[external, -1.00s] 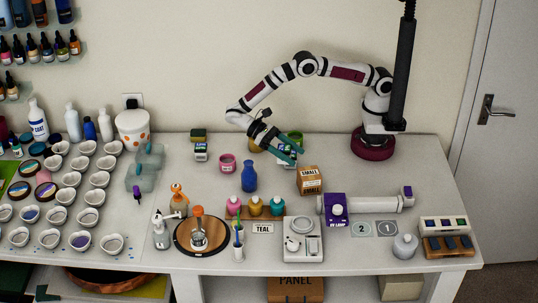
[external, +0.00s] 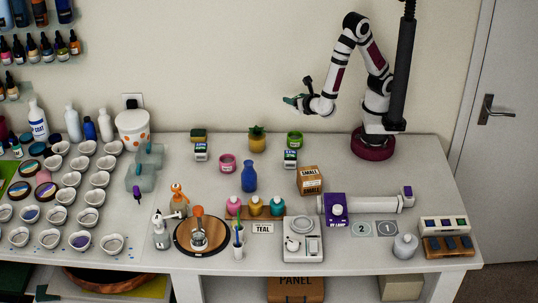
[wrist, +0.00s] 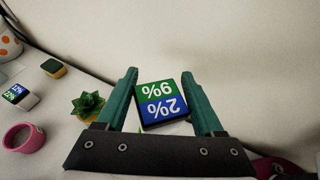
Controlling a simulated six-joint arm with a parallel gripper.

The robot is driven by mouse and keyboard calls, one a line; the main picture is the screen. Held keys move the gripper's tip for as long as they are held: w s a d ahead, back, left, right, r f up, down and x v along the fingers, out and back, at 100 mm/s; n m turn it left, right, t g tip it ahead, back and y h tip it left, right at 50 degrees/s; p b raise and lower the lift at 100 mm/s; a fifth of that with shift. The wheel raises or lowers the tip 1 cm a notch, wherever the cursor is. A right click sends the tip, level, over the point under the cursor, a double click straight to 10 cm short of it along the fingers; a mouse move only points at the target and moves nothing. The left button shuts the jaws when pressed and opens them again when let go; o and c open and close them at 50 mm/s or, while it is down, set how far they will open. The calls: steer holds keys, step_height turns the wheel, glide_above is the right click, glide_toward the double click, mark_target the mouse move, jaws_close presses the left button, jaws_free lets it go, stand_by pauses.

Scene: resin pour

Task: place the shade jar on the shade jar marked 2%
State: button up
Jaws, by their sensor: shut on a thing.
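My gripper (external: 291,102) is raised against the wall, high above the back of the table. In the wrist view, its teal fingers (wrist: 159,78) stand on either side of a square shade jar (wrist: 160,104) and are shut on it. Its green and blue face reads upside down, with 2% on the blue half and what looks like 6% or 9% on the green. Another small shade jar (external: 290,158) with a green and blue label stands on the table. A similar jar (external: 201,151) stands further left and shows in the wrist view (wrist: 20,95). Their external-view markings are too small to read.
A potted plant (external: 257,139) and a green cup (external: 295,138) stand behind the jars. A pink cup (external: 228,163), blue vase (external: 249,176) and brown box (external: 310,180) stand in front.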

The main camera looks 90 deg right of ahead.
steer(key=w+a+f, duration=0.1)
steer(key=a+f, duration=0.2)
steer(key=w+a+f, duration=0.1)
steer(key=a+f, duration=0.3)
steer(key=w+a+f, duration=0.1)
steer(key=a+f, duration=0.2)
steer(key=shift+a+f, duration=0.2)
steer(key=shift+f, duration=0.1)
